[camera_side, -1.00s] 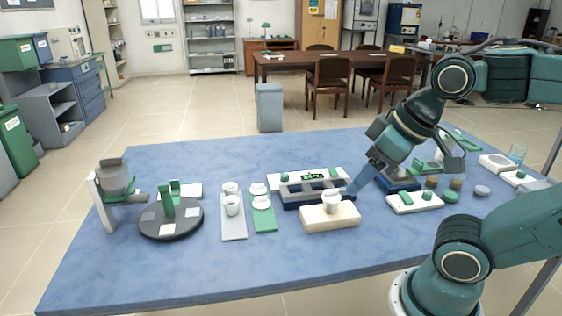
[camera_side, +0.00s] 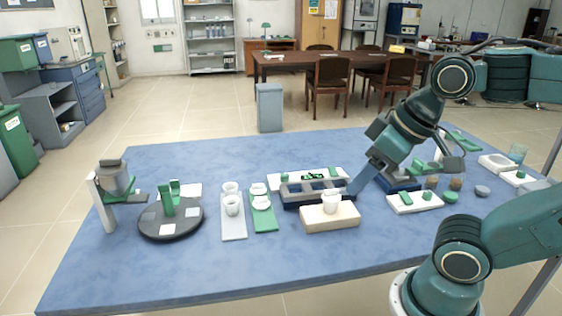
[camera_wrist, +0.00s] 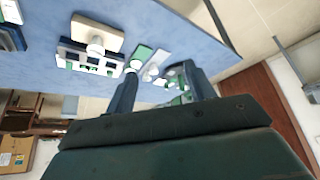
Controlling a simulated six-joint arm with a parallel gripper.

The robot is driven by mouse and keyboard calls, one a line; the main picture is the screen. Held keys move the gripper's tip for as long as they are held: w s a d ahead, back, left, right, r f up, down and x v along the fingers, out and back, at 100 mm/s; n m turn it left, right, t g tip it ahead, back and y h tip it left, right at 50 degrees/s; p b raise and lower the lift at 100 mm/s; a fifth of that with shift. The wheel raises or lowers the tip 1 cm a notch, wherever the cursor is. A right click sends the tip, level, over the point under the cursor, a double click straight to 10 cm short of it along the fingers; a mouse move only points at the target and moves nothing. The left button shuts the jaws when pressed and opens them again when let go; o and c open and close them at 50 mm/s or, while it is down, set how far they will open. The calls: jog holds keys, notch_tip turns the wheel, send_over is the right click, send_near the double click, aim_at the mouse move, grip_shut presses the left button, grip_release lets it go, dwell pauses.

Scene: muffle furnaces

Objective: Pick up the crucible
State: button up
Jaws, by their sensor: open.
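A white crucible (camera_side: 331,201) stands upright on a cream block (camera_side: 331,219) near the middle of the table. In the wrist view the cream block (camera_wrist: 84,28) and the crucible (camera_wrist: 96,46) are at the upper left. More white cups stand on a grey tray (camera_side: 233,229) and a green tray (camera_side: 264,224) to the left.
A grey and blue rack (camera_side: 290,198) is right behind the cream block. A round dark turntable (camera_side: 170,230) and an upright stand (camera_side: 103,205) are on the left. A white tray with green pieces (camera_side: 402,208) is on the right. The blue table front (camera_side: 200,275) is clear.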

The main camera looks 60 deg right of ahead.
jog(key=shift+o, duration=1.3)
jog(key=w+r+m+g+y, duration=0.1)
jog(key=w+r+m, duration=0.15)
jog(key=w, duration=0.35)
jog(key=w+r+m, duration=0.2)
jog(key=w+m, duration=0.1)
jog(key=w, duration=0.3)
jog(key=m+g+y, duration=0.3)
jog(key=m, duration=1.4)
send_over(237, 201)
jog(key=shift+f, duration=14.3)
